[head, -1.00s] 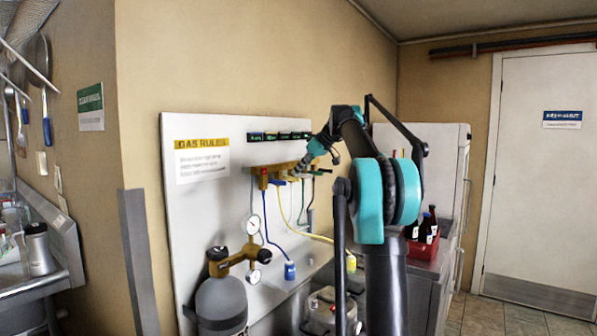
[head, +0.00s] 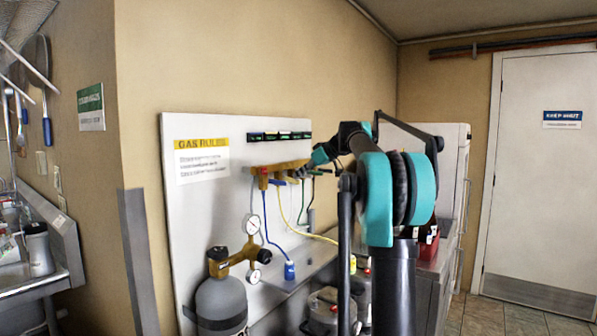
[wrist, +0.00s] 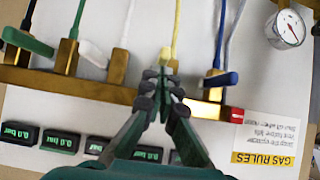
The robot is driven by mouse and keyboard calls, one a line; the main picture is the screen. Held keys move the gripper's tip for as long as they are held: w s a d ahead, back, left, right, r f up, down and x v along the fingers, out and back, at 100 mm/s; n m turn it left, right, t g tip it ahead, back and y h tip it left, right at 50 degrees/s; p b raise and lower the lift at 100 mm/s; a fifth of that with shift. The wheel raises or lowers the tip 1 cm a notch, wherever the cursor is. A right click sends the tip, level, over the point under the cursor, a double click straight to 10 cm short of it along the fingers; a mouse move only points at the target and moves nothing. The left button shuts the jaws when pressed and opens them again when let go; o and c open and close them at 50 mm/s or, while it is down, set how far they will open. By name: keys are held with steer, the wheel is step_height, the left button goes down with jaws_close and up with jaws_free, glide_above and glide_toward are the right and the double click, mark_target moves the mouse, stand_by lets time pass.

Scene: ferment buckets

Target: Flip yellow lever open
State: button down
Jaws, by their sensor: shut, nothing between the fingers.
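My gripper (wrist: 162,84) is shut and empty, its fingertips together at the brass manifold, which also shows in the head view (head: 263,171). In the wrist view the fingertips cover the valve where the yellow hose (wrist: 177,25) joins the manifold (wrist: 70,92). In the head view my gripper (head: 299,173) is at the manifold's right part, and the yellow hose (head: 309,235) hangs below.
A red end cap (wrist: 236,112) and several displays (wrist: 60,141) are close. A gas cylinder (head: 221,300) stands below left.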

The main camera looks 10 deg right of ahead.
step_height(320, 180, down, 9)
steer(key=w+a+t+y, duration=0.2)
steer(key=t+y, duration=0.6)
steer(key=shift+f, duration=0.2)
steer(key=v, duration=1.3)
steer(key=shift+r, duration=0.3)
steer(key=shift+s, duration=0.15)
